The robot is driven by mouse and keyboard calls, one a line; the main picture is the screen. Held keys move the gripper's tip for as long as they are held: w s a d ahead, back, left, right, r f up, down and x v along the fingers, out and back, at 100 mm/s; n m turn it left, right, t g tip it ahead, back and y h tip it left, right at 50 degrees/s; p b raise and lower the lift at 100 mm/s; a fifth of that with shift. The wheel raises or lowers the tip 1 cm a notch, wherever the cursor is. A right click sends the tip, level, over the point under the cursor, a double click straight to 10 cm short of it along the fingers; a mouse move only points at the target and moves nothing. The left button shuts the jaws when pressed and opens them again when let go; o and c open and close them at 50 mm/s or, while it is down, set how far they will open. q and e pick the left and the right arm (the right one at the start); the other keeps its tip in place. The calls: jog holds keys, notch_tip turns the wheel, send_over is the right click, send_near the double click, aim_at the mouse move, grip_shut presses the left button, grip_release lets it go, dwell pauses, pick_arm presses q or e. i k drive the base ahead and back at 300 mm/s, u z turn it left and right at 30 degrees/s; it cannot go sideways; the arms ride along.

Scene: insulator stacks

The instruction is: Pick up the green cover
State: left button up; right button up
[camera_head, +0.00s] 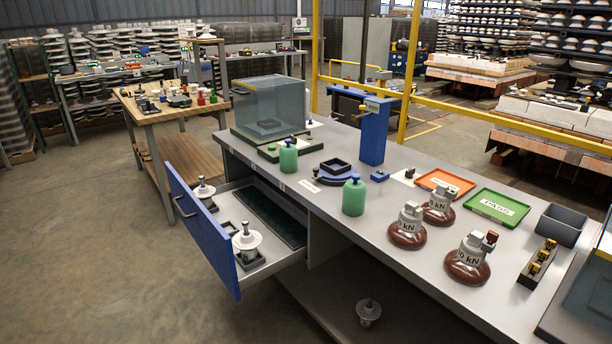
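Two mint-green bottle-shaped covers with small knobs on top stand upright on the grey workbench (395,245). The farther green cover (288,158) stands at the front edge, beside a flat green base (268,152). I cannot tell which one the task names, or whether anything is under them. Neither of my grippers shows in this view.
An open blue-fronted drawer (205,230) juts out at the left, holding white insulators (246,240). A blue post (373,132) rises behind the covers. Brown insulators (470,262), an orange tray (444,184) and a green tray (497,206) stand to the right.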

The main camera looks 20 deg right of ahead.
aim_at(289, 155)
jog(key=u, duration=0.95)
jog(key=i, duration=0.9)
jog(key=z, duration=0.45)
